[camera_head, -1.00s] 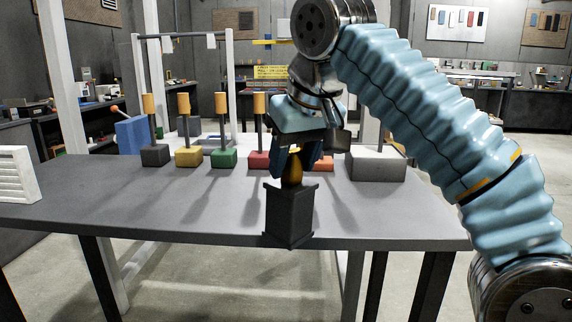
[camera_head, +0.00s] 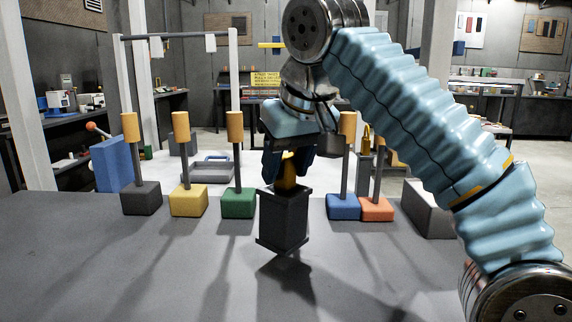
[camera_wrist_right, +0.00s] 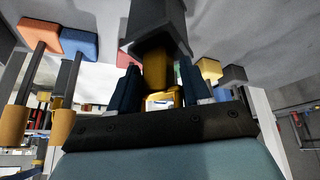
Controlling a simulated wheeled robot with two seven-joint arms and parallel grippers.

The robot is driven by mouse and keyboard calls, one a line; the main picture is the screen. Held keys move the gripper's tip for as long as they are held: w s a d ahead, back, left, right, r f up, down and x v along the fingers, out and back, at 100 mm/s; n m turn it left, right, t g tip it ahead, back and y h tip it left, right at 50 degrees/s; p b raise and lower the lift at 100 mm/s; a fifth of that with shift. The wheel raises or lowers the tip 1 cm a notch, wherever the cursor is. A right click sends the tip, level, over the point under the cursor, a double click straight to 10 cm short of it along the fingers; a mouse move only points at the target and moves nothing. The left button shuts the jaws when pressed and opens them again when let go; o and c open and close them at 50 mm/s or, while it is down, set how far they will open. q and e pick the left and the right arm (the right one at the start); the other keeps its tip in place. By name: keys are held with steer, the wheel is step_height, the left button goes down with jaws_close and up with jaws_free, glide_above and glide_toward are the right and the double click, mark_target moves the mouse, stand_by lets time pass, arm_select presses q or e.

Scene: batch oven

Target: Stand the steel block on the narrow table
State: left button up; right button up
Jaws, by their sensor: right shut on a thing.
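The steel block (camera_head: 283,218), a dark grey box with a brass-coloured handle (camera_head: 289,172) on top, hangs upright from my right gripper (camera_head: 287,165). The gripper is shut on the handle. In the right wrist view the handle (camera_wrist_right: 158,70) sits between the two dark fingers, and the block (camera_wrist_right: 155,22) shows beyond them. The block is over a grey tabletop (camera_head: 130,265), with a dark shadow below it; it appears to be clear of the surface. I cannot tell whether this is the narrow table. My left gripper does not show.
Handled blocks stand in a row behind the held block: black (camera_head: 141,198), yellow (camera_head: 188,201), green (camera_head: 238,202), blue (camera_head: 343,206) and orange (camera_head: 376,208). A larger grey block (camera_head: 427,208) stands at the right. The tabletop in front is bare.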

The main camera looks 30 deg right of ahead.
mark_target(285, 189)
steer(key=shift+r, duration=0.2)
steer(key=shift+s+r+h, duration=0.1)
steer(key=shift+s+h, duration=0.05)
steer(key=shift+h, duration=0.15)
steer(key=shift+f+b, duration=0.85)
steer(key=shift+f, duration=0.6)
steer(key=o, duration=1.1)
steer(key=shift+o, duration=1.2)
steer(key=shift+f, duration=0.15)
